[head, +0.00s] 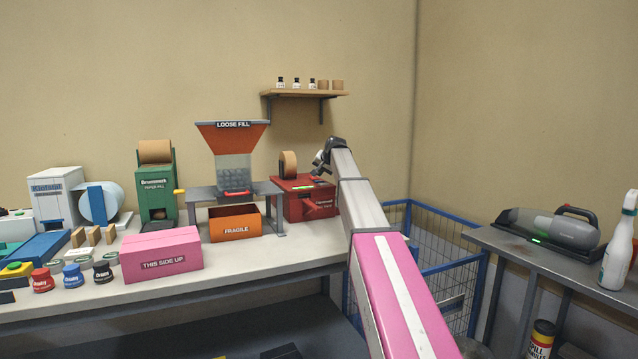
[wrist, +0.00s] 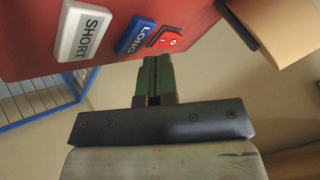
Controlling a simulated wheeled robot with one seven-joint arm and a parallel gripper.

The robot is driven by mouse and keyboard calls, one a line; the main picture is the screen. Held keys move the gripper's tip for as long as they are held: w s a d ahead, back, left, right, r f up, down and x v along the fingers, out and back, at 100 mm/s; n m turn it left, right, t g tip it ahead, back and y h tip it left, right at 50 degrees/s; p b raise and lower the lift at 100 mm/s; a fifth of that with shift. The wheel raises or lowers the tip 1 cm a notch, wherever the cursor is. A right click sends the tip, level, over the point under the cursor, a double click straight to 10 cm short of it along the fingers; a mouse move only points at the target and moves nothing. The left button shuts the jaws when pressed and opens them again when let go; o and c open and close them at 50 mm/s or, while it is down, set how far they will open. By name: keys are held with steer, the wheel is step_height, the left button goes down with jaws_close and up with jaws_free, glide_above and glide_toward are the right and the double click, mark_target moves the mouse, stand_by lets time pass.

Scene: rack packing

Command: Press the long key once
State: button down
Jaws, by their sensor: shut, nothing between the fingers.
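The long key is a blue key (wrist: 136,35) marked LONG on the face of the red machine (wrist: 30,35), in the wrist view. A white key (wrist: 84,32) marked SHORT is to its left, and a red rocker switch (wrist: 166,38) to its right. My gripper (wrist: 157,63) is shut and empty. Its tips appear close to the lower edges of the blue key and the switch; I cannot tell whether they touch. In the head view the red machine (head: 297,206) stands at the bench's right end, with my gripper (head: 318,172) by its upper right side, partly hidden by my arm.
A tan tape roll (head: 288,164) sits atop the machine. A grey stand with a loose fill hopper (head: 232,145) and an orange box (head: 235,224) are to its left. A blue wire cage (head: 450,262) is right of the bench. A small shelf (head: 305,94) hangs above.

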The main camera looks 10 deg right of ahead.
mark_target(320, 181)
steer(key=shift+f, duration=0.1)
steer(key=shift+f, duration=0.3)
steer(key=shift+f, duration=0.4)
stand_by(0.9)
steer(key=shift+r, duration=3.3)
